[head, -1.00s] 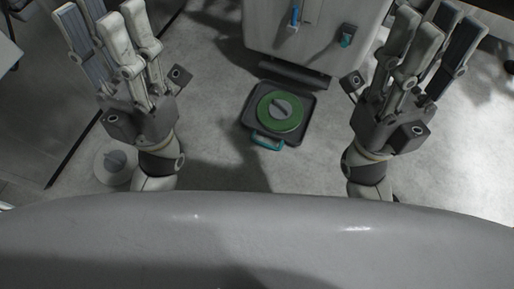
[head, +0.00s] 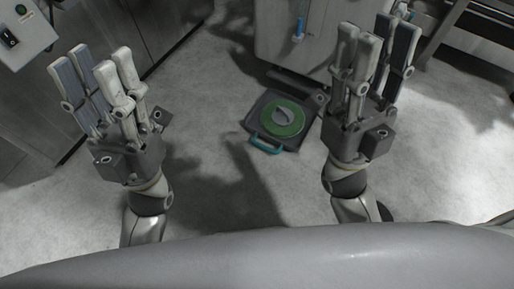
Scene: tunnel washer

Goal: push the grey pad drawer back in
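The grey pad drawer (head: 254,129) is a low dark tray with a teal handle (head: 265,145) on its near side. It stands out from the foot of a pale cabinet (head: 290,50), low near the floor. A green round pad with a grey knob (head: 282,117) lies in it. My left gripper (head: 97,68) is open and empty, well left of the drawer. My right gripper (head: 378,45) is open and empty, just right of the drawer in the picture. It hides part of the cabinet. Neither gripper appears to touch the drawer.
A blue-handled part (head: 298,28) is on the cabinet. A grey machine (head: 120,30) runs along the left, with a switch box (head: 22,30) at the top left corner. A dark frame (head: 480,30) stands at the top right. The floor (head: 220,190) before the drawer is clear.

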